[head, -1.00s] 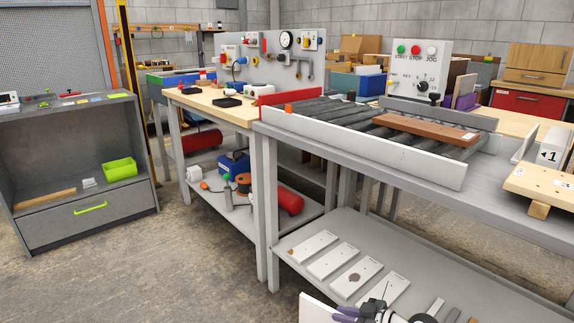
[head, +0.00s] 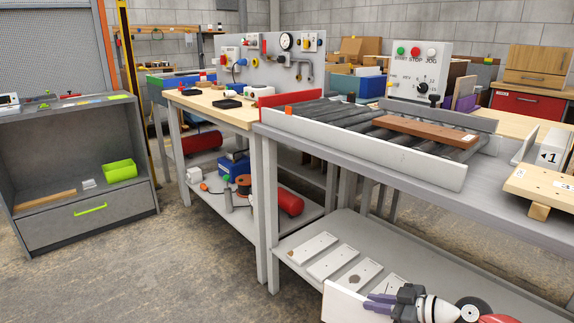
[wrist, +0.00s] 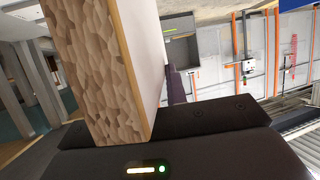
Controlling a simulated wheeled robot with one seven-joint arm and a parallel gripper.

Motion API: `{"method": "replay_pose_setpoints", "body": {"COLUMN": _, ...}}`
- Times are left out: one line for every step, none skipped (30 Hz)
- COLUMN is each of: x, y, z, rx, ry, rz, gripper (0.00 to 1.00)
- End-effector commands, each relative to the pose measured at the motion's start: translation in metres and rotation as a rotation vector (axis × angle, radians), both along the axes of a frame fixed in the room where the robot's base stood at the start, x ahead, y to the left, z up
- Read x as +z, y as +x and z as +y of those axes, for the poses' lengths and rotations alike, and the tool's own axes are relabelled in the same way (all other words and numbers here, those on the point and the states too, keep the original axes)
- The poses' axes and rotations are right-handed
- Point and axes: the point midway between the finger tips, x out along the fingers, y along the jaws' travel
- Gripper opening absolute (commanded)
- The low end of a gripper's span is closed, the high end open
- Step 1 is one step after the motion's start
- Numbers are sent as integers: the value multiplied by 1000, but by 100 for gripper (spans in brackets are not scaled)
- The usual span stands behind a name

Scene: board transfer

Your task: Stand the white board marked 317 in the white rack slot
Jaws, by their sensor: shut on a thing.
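My gripper (head: 382,303) is low in the head view, in front of the lower shelf, shut on a white board (head: 342,304). The board's lower part is cut off by the picture's bottom edge, and no number can be read on it. In the wrist view the held board (wrist: 98,65) rises from between the dark jaws, with a rough brown patterned edge face and a pale side. I cannot make out a white rack slot for certain; a white upright block with a "1" arrow sign (head: 550,152) stands at the right end of the bench.
Several white boards (head: 333,263) lie on the lower shelf (head: 292,243). Above is a roller conveyor with a white side rail (head: 370,150) and a brown board (head: 424,129). A pale wooden piece with tags (head: 545,190) sits at the bench's right edge. The floor at left is clear.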

Motion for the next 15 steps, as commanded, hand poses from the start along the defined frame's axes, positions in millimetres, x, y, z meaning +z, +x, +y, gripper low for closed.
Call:
{"method": "replay_pose_setpoints", "body": {"x": 7, "y": -2, "z": -4, "rx": -3, "ry": 0, "rz": -3, "gripper": 0}}
{"method": "replay_pose_setpoints", "body": {"x": 11, "y": -4, "z": -6, "rx": -3, "ry": 0, "rz": -2, "gripper": 0}}
{"method": "replay_pose_setpoints", "body": {"x": 15, "y": -5, "z": -9, "rx": -4, "ry": 0, "rz": -3, "gripper": 0}}
{"method": "replay_pose_setpoints", "body": {"x": 18, "y": -7, "z": -11, "rx": -3, "ry": 0, "rz": -3, "gripper": 0}}
{"method": "replay_pose_setpoints", "body": {"x": 20, "y": -8, "z": -12, "rx": -3, "ry": 0, "rz": -2, "gripper": 0}}
{"method": "replay_pose_setpoints", "body": {"x": 23, "y": -9, "z": -13, "rx": -2, "ry": 1, "rz": -2, "gripper": 0}}
{"method": "replay_pose_setpoints", "body": {"x": 25, "y": -10, "z": -14, "rx": -2, "ry": 1, "rz": -2, "gripper": 0}}
{"method": "replay_pose_setpoints", "body": {"x": 26, "y": -10, "z": -15, "rx": -2, "ry": 1, "rz": -2, "gripper": 0}}
{"method": "replay_pose_setpoints", "body": {"x": 27, "y": -11, "z": -15, "rx": -2, "ry": 0, "rz": -1, "gripper": 0}}
{"method": "replay_pose_setpoints", "body": {"x": 27, "y": -11, "z": -15, "rx": -1, "ry": -3, "rz": 1, "gripper": 0}}
{"method": "replay_pose_setpoints", "body": {"x": 28, "y": -11, "z": -15, "rx": 0, "ry": -9, "rz": 4, "gripper": 0}}
{"method": "replay_pose_setpoints", "body": {"x": 28, "y": -11, "z": -15, "rx": 1, "ry": -24, "rz": 14, "gripper": 0}}
{"method": "replay_pose_setpoints", "body": {"x": 28, "y": -11, "z": -15, "rx": 2, "ry": -39, "rz": 23, "gripper": 0}}
{"method": "replay_pose_setpoints", "body": {"x": 28, "y": -11, "z": -15, "rx": 2, "ry": -56, "rz": 35, "gripper": 0}}
{"method": "replay_pose_setpoints", "body": {"x": 28, "y": -11, "z": -15, "rx": 1, "ry": -82, "rz": 52, "gripper": 0}}
